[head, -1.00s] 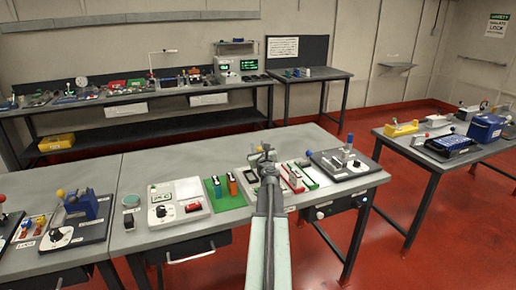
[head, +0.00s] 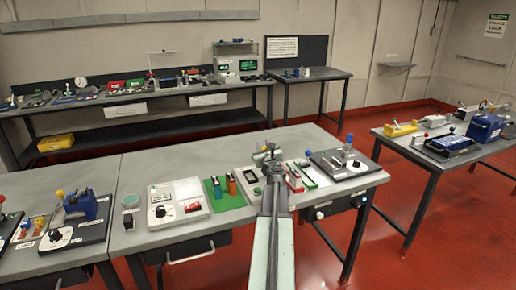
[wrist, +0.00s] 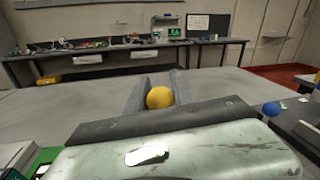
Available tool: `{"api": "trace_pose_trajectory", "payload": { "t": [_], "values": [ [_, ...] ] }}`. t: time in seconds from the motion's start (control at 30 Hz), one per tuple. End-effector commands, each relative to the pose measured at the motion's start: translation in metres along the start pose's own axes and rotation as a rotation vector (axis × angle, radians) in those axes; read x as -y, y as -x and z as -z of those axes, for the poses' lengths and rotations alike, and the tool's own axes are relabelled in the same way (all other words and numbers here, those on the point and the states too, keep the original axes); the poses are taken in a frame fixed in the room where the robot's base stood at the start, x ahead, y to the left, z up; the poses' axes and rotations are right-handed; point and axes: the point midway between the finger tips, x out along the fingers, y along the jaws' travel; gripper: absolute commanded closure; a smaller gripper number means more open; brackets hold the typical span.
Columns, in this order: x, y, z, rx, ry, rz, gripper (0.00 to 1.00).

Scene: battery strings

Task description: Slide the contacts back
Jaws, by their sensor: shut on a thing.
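My gripper (head: 270,155) is over the middle bench, above a small grey device (head: 252,189). In the wrist view its two fingers (wrist: 159,92) are on either side of a yellow ball knob (wrist: 160,98), and they are shut on it. The knob's stem and the contacts are hidden behind my gripper and wrist. In the head view my arm covers much of the device, so I cannot tell how the contacts stand.
A green mat (head: 224,193) with small blocks lies left of my gripper. Red and white strips (head: 295,180) lie right of it, then a dark panel with a blue-knobbed lever (head: 349,138). The rear of this bench is clear.

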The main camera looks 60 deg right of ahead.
Motion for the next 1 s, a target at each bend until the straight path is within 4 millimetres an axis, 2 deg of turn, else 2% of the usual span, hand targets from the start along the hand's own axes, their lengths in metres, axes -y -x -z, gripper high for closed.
{"api": "trace_pose_trajectory", "payload": {
  "t": [0.03,0.13,0.43,0.47,0.5,0.53,0.87,1.0],
  "values": [
    [0.013,-0.004,0.002,-0.001,0.000,0.004,1.00],
    [0.028,-0.007,0.005,0.000,0.000,0.003,1.00],
    [0.033,-0.007,0.006,-0.001,-0.002,0.005,1.00],
    [0.033,-0.007,0.006,-0.001,-0.002,0.006,0.63],
    [0.033,-0.007,0.006,-0.001,-0.002,0.006,0.52],
    [0.033,-0.007,0.006,-0.001,-0.001,0.005,0.50],
    [0.031,-0.004,0.006,0.000,-0.001,0.002,0.50],
    [0.030,0.010,0.006,0.000,-0.001,0.002,0.50]
  ]
}}
